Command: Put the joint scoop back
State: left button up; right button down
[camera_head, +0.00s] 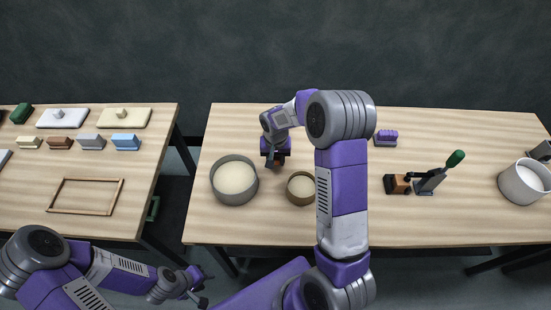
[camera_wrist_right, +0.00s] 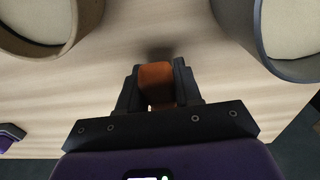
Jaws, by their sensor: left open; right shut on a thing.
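My right gripper (camera_head: 275,160) is shut on an orange-brown piece, which I take to be the joint scoop's handle (camera_wrist_right: 156,83). It holds this over the table, between and behind two round tubs; the rest of the scoop is hidden. The larger grey tub (camera_head: 213,190) and the smaller tan tub (camera_head: 301,202) hold a pale material. They also show in the right wrist view, tan (camera_wrist_right: 62,48) at upper left and grey (camera_wrist_right: 268,62) at upper right. My left gripper (camera_head: 202,287) is open, low in front of the table and away from everything.
To the right on the table (camera_head: 450,215) are a brown block (camera_head: 397,184), a grey stand with a green-knobbed lever (camera_head: 434,178), a purple brush-like block (camera_head: 386,137) and a white bucket (camera_head: 512,190). A second table at left holds a wooden frame (camera_head: 85,180) and several small blocks.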

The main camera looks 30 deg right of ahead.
jog(key=shift+f, duration=0.15)
jog(key=c, duration=0.7)
grip_release()
jog(key=shift+r, duration=0.2)
jog(key=shift+s+a+r+p, duration=0.1)
jog(key=shift+s+r+p, duration=0.05)
jog(key=shift+r+p, duration=3.2)
jog(key=shift+r+b, duration=0.5)
jog(key=shift+b, duration=0.05)
jog(key=shift+s+a+r+p, duration=0.1)
jog(key=shift+r+p, duration=0.15)
jog(key=shift+r, duration=1.65)
jog(key=shift+s+r+p, duration=0.1)
jog(key=shift+r+p, duration=0.15)
jog(key=shift+r, duration=1.6)
